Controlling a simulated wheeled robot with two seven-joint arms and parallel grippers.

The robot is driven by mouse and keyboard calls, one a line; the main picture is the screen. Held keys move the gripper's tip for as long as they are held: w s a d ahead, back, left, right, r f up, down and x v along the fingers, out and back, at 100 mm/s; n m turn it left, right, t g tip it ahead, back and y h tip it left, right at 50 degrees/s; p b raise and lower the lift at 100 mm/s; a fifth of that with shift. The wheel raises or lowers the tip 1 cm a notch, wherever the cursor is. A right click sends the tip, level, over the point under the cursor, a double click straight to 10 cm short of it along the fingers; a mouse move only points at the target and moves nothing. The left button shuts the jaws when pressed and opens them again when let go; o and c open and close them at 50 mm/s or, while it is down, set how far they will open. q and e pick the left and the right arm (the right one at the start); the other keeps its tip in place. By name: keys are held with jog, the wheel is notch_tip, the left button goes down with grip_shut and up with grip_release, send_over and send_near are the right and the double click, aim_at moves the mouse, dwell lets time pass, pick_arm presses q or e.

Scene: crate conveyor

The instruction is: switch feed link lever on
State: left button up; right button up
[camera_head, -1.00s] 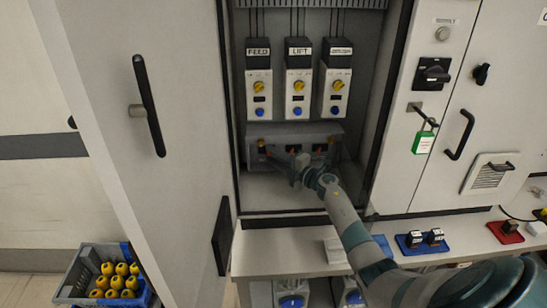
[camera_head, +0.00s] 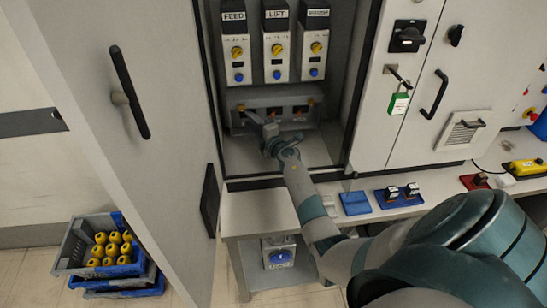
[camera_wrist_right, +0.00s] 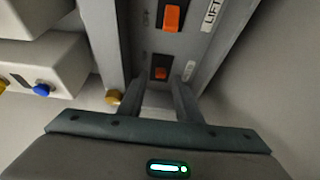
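The grey link box (camera_head: 284,94) sits low inside the open cabinet, below the FEED module (camera_head: 235,48) and LIFT module (camera_head: 276,45). My right gripper (camera_head: 254,120) reaches to the left end of this box, under FEED, and hides that lever in the head view. In the right wrist view, an orange lever (camera_wrist_right: 161,73) in a dark slot shows between my fingers (camera_wrist_right: 158,95), which are apart. Contact cannot be told. Another orange lever (camera_wrist_right: 171,18) lies farther off, near the LIFT label (camera_wrist_right: 212,14). My left gripper is not in view.
The open cabinet door (camera_head: 150,130) stands to the left. Blue trays (camera_head: 355,203) lie on the bench below. A crate of yellow items (camera_head: 72,246) stands on the floor at left.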

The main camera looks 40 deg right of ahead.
jog(key=shift+w+a+m+g+h+p, duration=0.15)
jog(key=shift+a+m+g+h, duration=0.25)
jog(key=shift+m+h, duration=0.65)
jog(key=shift+w+a+m+g+h+p, duration=0.1)
jog(key=shift+w+a+m+g+h, duration=0.4)
jog(key=shift+h, duration=1)
jog(key=shift+a+m+g+h+p, duration=0.1)
jog(key=shift+m+g+h, duration=0.4)
jog(key=shift+m+h, duration=0.65)
jog(key=shift+h, duration=0.4)
